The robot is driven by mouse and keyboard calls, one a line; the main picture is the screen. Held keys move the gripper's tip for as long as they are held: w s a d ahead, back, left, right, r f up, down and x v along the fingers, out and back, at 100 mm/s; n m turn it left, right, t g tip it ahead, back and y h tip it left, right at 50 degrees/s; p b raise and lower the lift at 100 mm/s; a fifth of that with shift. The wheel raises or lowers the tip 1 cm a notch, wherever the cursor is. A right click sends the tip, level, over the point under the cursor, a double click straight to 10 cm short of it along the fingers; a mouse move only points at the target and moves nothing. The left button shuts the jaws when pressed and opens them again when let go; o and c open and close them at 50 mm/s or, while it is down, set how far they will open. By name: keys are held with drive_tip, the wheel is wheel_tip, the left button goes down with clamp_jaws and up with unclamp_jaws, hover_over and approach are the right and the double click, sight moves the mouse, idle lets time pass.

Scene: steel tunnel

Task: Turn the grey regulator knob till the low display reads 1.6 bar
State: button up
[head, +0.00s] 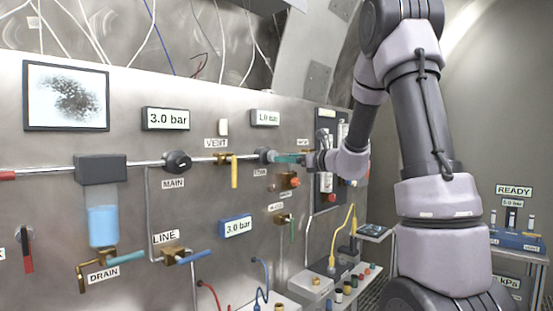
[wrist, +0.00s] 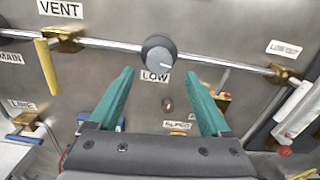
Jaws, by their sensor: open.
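The grey regulator knob (wrist: 160,54) sits on the pipe above a LOW label (wrist: 155,76), with a white mark on its face pointing to the lower right in the wrist view. It also shows in the head view (head: 264,155). The low display (head: 265,117) above it appears to read 1.0 bar. My gripper (wrist: 159,76) is open, its two teal fingers either side of the LOW label in the wrist view, tips just below the knob. In the head view it comes from the right, close to the knob; I cannot tell whether it touches.
A darker MAIN knob (head: 177,162) is to the left under a 3.0 bar display (head: 166,118). The yellow VENT lever (head: 235,172) hangs close to the left of the grey knob. Several small valves sit under the pipe.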

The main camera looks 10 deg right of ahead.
drive_tip(key=shift+x, duration=2.75)
clamp_jaws()
